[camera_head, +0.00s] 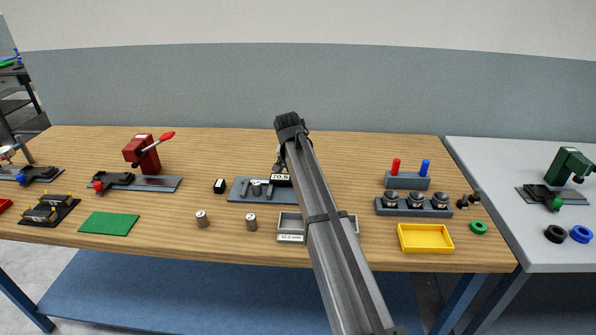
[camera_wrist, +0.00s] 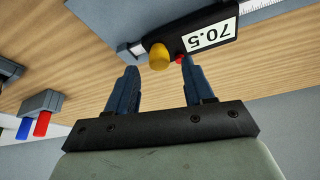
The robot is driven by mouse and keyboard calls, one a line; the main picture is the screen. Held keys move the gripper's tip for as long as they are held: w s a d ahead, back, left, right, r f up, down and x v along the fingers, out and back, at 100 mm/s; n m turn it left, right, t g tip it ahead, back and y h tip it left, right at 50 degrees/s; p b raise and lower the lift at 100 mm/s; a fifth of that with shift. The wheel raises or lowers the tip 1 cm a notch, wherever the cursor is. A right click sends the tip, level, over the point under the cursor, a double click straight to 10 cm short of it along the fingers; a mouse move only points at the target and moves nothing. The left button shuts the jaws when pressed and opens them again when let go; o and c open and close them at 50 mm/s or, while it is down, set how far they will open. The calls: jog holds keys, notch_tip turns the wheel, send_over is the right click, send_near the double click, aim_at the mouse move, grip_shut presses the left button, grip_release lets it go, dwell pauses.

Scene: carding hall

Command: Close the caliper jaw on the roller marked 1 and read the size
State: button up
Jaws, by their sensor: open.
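The caliper's display (camera_head: 281,180) reads 70.5 in the head view and stands on a grey plate (camera_head: 238,190). In the wrist view the display (camera_wrist: 209,35) also reads 70.5, turned over. A yellow knob (camera_wrist: 159,56) and a small red button sit beside it. My gripper (camera_wrist: 158,68) is open, its two blue fingers apart and pointing toward the knob, with nothing held. Two small grey cylinders (camera_head: 256,187) are on the caliper plate. Two metal rollers stand on the table in front, one left (camera_head: 202,219) and one right (camera_head: 251,222). Their marks are too small to read.
A grey labelled tray (camera_head: 290,238) lies partly behind my arm. A yellow tray (camera_head: 426,250), a block with three dark knobs (camera_head: 414,211) and a red-and-blue-peg block (camera_head: 407,181) are right. A green mat (camera_head: 109,223) and a red press (camera_head: 142,154) are left.

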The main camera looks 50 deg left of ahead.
jog(key=shift+x, duration=0.95)
jog(key=shift+c, duration=0.2)
grip_shut()
